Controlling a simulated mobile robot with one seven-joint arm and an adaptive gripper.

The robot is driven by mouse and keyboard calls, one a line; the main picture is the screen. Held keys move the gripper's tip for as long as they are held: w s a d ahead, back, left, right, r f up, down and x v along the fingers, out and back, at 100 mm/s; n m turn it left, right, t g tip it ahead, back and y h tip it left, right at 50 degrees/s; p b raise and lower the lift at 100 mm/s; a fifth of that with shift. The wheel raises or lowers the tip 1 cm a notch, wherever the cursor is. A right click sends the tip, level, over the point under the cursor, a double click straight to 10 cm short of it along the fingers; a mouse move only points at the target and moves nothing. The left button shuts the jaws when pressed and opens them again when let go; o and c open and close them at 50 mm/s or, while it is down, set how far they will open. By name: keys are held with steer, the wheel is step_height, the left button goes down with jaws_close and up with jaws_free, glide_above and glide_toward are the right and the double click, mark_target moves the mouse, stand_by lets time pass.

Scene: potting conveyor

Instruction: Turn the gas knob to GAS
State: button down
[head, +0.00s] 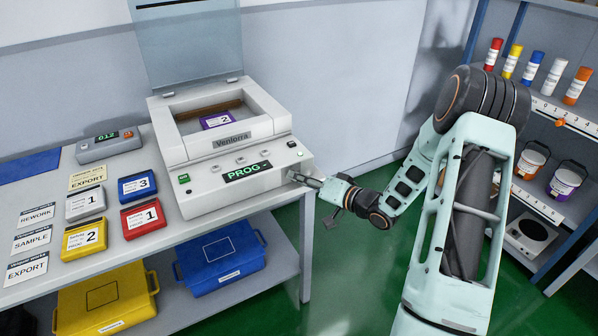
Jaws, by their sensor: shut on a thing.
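The display (247,171) on the sloping front reads PROG in green. My gripper (297,177) reaches in from the right and is shut on a small knob at the right end of the front panel. The fingers mostly hide the knob, so I cannot tell which way it points. I can read no GAS label.
Several cartridges, including a yellow one (85,238), lie left of the machine beside label cards. A grey box (108,146) with a digital display stands behind them. Blue (222,262) and yellow (107,300) bins sit on the lower shelf. Shelving with bottles (556,75) stands right.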

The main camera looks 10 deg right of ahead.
steer(key=shift+d+f+m+t+y, duration=0.2)
steer(key=shift+m+y, duration=0.35)
steer(key=shift+m, duration=0.65)
steer(key=shift+a+f+m+t+y, duration=0.1)
steer(key=shift+m+t+y, duration=0.35)
steer(key=shift+m, duration=0.75)
steer(key=shift+r, duration=0.1)
steer(key=c, duration=1.7)
jaws_free()
steer(key=shift+c, duration=0.2)
steer(key=v, duration=0.8)
